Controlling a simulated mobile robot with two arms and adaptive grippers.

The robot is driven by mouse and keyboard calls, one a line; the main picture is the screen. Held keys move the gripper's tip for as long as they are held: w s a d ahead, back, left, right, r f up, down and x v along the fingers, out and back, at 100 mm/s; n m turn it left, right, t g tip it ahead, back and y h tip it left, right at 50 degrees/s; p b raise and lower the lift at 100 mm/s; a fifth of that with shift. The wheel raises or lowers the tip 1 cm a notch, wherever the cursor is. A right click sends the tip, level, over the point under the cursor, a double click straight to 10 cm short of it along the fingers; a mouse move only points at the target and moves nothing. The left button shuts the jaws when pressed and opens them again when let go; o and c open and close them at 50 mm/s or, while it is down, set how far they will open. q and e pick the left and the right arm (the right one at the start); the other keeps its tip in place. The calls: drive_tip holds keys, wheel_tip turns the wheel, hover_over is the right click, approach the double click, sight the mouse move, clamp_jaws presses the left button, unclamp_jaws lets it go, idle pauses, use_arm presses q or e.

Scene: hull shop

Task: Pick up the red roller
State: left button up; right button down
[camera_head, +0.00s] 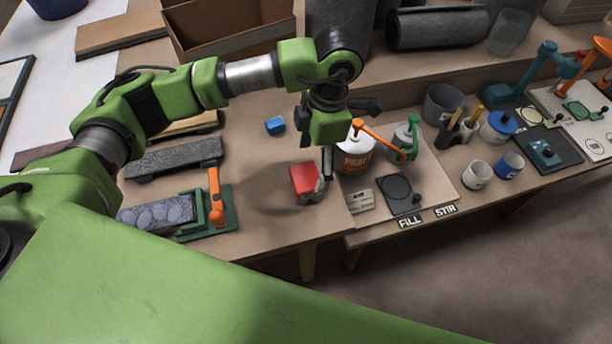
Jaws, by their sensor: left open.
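A small red, blocky piece (303,181) lies on the brown bench near its front edge; it is the only red thing close to my gripper, and I cannot clearly make out a roller shape. My left gripper (322,182) comes down from above and is open, with its fingers at the right side of the red piece. A finger partly covers that side, so I cannot tell whether they touch. My right gripper is out of view.
A blue block (275,125) lies behind. A green holder (229,213) with an orange handle (215,190) stands to the left. Mugs (477,175) and a grey pot (443,102) stand further right.

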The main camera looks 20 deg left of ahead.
sight(307, 175)
use_arm(q)
drive_tip(key=shift+a+f, duration=0.15)
drive_tip(key=shift+f, duration=0.55)
drive_tip(key=shift+w+f, duration=0.1)
drive_tip(key=shift+f, duration=0.3)
drive_tip(key=shift+a+f, duration=0.1)
drive_tip(key=shift+f, duration=0.1)
drive_tip(key=f, duration=0.1)
drive_tip(key=f+p, duration=0.1)
drive_tip(key=s+a+f+p, duration=0.1)
drive_tip(key=f, duration=0.1)
drive_tip(key=shift+f, duration=0.45)
drive_tip(key=shift+c, duration=0.7)
drive_tip(key=c, duration=1.3)
drive_tip(key=shift+w+r, duration=0.1)
drive_tip(key=shift+c, duration=1.3)
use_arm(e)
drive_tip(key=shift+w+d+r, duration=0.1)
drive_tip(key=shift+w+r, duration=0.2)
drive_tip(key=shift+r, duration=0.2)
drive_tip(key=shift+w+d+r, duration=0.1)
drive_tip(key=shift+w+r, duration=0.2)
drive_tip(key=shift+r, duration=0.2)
